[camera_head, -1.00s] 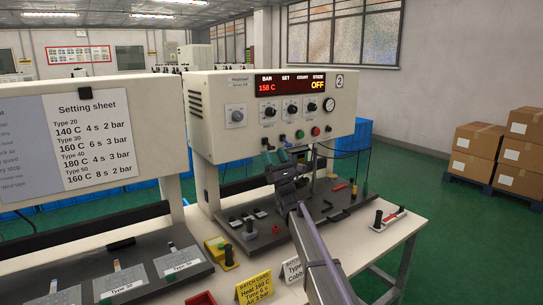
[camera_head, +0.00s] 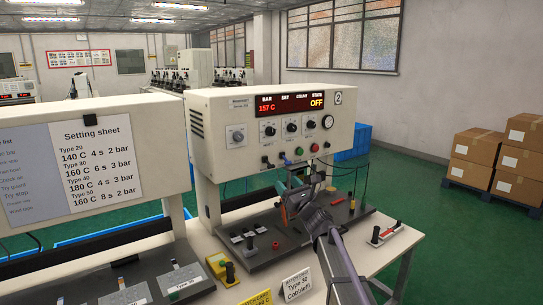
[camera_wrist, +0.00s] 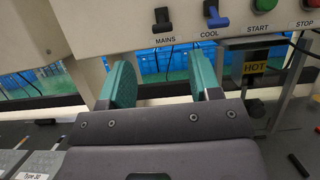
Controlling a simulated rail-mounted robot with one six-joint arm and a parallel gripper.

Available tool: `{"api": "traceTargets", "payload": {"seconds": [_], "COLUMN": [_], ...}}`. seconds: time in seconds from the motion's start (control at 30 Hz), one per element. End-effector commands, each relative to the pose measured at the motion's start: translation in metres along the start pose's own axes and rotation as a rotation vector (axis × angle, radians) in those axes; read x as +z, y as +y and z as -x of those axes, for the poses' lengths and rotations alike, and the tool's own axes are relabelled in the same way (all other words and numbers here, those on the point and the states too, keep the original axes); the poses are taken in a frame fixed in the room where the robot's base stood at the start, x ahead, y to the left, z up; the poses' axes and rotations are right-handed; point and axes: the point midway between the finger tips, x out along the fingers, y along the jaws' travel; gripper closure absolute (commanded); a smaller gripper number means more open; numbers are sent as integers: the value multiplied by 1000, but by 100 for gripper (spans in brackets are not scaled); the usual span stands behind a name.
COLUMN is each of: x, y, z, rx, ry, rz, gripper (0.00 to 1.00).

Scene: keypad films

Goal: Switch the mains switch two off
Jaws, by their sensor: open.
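The mains switch of machine two (camera_head: 267,160) is a small black lever at the lower left of the control panel. In the wrist view the black lever (camera_wrist: 162,18) sits above the label MAINS. I cannot tell for sure which way it is set. The machine's display (camera_head: 290,104) reads 157 C and OFF. My gripper (camera_wrist: 165,85) is open and empty, its teal fingers apart below the panel's lower edge, touching no switch. In the head view my gripper (camera_head: 292,186) is in front of the machine, below the switch row.
Beside the mains lever are the blue cool lever (camera_wrist: 213,14), green start button (camera_wrist: 265,4) and red stop button (camera_wrist: 312,3). A HOT sign (camera_wrist: 255,68) is at right. The setting sheet (camera_head: 95,160) stands left. Cards (camera_head: 297,284) stand at the table's front.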

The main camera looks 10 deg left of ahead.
Motion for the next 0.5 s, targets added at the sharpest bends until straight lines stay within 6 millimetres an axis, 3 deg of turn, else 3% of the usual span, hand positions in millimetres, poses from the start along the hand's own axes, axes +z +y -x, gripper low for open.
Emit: {"api": "traceTargets", "payload": {"seconds": [0.27, 0.5], "x": [-1, 1], "y": [-2, -3], "z": [-19, -76], "rx": [1, 2], "ry": [-4, -4], "rz": [-14, -13], "gripper": [43, 43]}}
